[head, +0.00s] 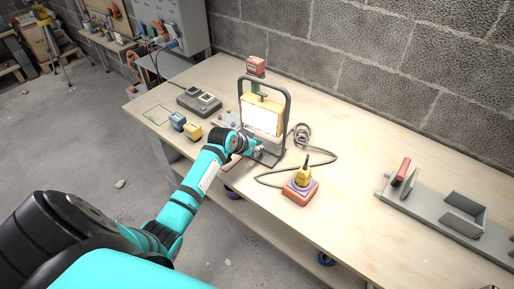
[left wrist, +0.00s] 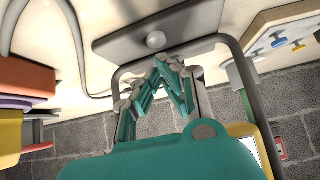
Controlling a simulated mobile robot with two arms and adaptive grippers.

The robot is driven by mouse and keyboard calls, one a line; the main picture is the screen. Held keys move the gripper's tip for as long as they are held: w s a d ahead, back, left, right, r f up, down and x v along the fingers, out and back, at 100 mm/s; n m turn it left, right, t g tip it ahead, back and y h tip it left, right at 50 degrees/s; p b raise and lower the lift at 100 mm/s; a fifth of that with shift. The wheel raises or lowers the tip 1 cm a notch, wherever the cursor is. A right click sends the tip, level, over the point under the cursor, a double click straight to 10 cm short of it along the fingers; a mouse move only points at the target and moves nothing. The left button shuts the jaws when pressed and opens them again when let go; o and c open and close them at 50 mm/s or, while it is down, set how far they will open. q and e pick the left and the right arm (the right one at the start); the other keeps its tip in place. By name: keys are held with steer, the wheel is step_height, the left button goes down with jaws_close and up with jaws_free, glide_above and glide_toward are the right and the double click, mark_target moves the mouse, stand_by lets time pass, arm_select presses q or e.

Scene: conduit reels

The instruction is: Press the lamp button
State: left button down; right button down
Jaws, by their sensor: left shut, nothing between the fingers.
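The work lamp (head: 262,114) stands on the bench in a dark tubular frame, with a bright white face and yellow housing. Its grey base plate (left wrist: 120,42) shows in the left wrist view with a round pale button (left wrist: 155,40) on it. My left gripper (head: 259,149) is at the front of the lamp's base; its shut, empty fingertips (left wrist: 167,62) are close to the button. I cannot tell whether they touch it. In the head view the gripper hides the button. My right gripper is in neither view.
Right of the lamp lie a looped cable (head: 267,182) and a reddish block with a yellow top (head: 301,187). Left are blue and yellow blocks (head: 191,132) and a grey two-socket box (head: 199,101). A grey fixture (head: 440,215) lies at right; the bench between is mostly clear.

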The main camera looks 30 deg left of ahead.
mark_target(260, 154)
arm_select(q)
steer(key=shift+f, duration=0.6)
steer(key=shift+s+f+b, duration=0.1)
steer(key=shift+f+b, duration=0.2)
steer(key=shift+f, duration=0.5)
steer(key=shift+s+f, duration=0.1)
steer(key=shift+f, duration=0.1)
steer(key=r+p, duration=0.4)
steer(key=shift+w+r, duration=0.25)
steer(key=shift+r, duration=0.05)
steer(key=v, duration=1)
steer(key=shift+b, duration=0.35)
